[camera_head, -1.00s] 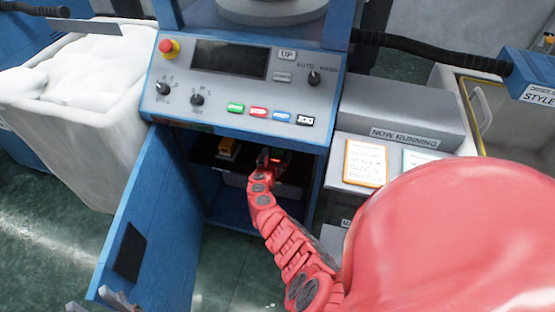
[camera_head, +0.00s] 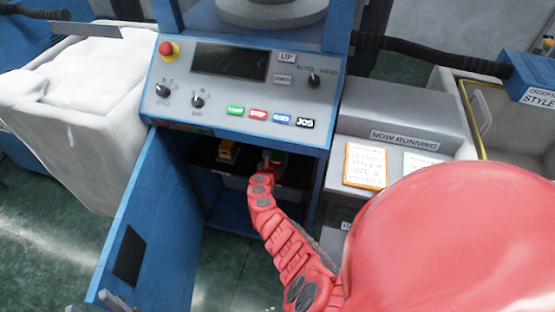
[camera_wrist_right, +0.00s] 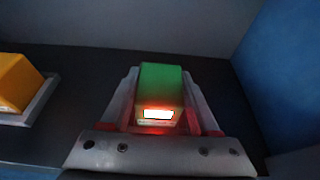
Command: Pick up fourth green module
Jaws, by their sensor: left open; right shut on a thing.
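A green module (camera_wrist_right: 160,84) with a lit white and red strip on its near face sits inside the machine's open cabinet. My right gripper (camera_wrist_right: 160,102) is shut on it, one finger on each side. In the head view my right gripper (camera_head: 268,163) reaches into the cabinet below the control panel, and only a little of the green module (camera_head: 281,160) shows beside it. I cannot tell whether the module is lifted clear of the shelf. My left gripper (camera_head: 96,305) is open and empty at the bottom left edge, partly cut off, near the open door's lower end.
A yellow module (camera_head: 228,150) stands left of the green one; it also shows in the right wrist view (camera_wrist_right: 18,82). The blue cabinet door (camera_head: 150,225) hangs open to the left. The control panel (camera_head: 235,95) overhangs the opening. A blue wall (camera_wrist_right: 285,80) stands close on the right.

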